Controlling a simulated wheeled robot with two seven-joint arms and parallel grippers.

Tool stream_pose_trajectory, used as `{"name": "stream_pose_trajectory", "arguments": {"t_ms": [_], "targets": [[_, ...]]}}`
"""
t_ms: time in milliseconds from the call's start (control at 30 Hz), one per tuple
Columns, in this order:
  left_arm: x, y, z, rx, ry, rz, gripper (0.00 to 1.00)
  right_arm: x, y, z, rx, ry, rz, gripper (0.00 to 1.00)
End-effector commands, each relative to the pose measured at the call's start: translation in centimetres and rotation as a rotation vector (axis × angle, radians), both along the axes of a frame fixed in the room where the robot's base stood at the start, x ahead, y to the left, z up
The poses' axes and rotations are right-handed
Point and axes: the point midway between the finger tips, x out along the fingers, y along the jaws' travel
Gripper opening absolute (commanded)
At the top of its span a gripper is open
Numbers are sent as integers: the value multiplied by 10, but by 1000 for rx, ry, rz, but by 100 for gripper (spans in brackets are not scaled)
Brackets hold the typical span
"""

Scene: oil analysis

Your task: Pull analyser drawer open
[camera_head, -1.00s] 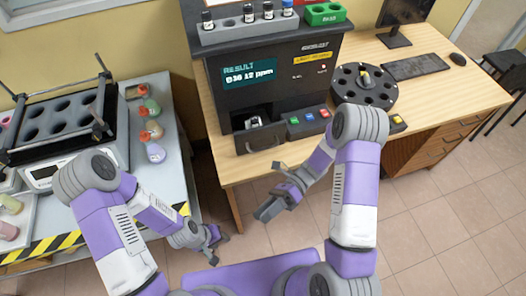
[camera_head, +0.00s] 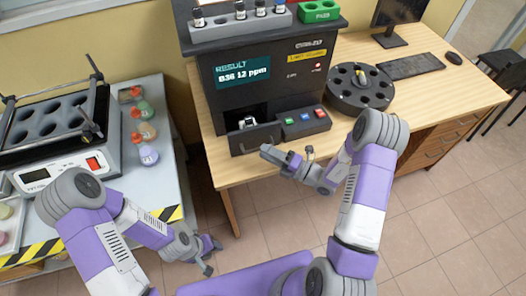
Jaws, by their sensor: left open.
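The black analyser (camera_head: 290,73) stands on the wooden desk, its screen reading a result in ppm. Its drawer (camera_head: 255,139) is a dark front panel low on the left of the machine, below a recess with a small pale item (camera_head: 247,123). How far the drawer stands out is hard to tell. My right gripper (camera_head: 275,154) is just right of and in front of the drawer, pointing left toward it, seemingly apart from it. Its finger gap is not clear. My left gripper (camera_head: 211,257) is open and empty, low between the side bench and the desk.
A button box (camera_head: 303,122) sits right of the drawer, close to my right gripper. A round black carousel (camera_head: 345,100) stands further right. Small bottles stand in a rack (camera_head: 240,29) on the analyser. The side bench (camera_head: 165,178) at left holds a bath and flasks.

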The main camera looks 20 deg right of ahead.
Motion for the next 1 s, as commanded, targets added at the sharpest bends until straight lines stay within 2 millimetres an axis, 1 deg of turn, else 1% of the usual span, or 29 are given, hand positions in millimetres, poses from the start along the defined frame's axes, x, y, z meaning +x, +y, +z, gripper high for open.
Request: {"name": "stream_pose_trajectory", "arguments": {"t_ms": [33, 200, 467, 567, 700, 733, 1000], "targets": [[0, 0, -2, 0, 0, 0, 43, 4, 5, 0, -1, -2, 4, 38], [0, 0, -4, 0, 0, 0, 43, 12, 14, 2, -2, -1, 2, 38], [0, 0, -4, 0, 0, 0, 43, 13, 14, 3, -2, -1, 1, 38], [0, 0, -4, 0, 0, 0, 43, 13, 14, 3, -2, -1, 1, 24], [0, 0, -4, 0, 0, 0, 43, 13, 14, 3, -2, -1, 1, 3], [0, 0, -4, 0, 0, 0, 43, 13, 14, 3, -2, -1, 1, 0], [0, 0, -4, 0, 0, 0, 43, 13, 14, 3, -2, -1, 2, 0]]}}
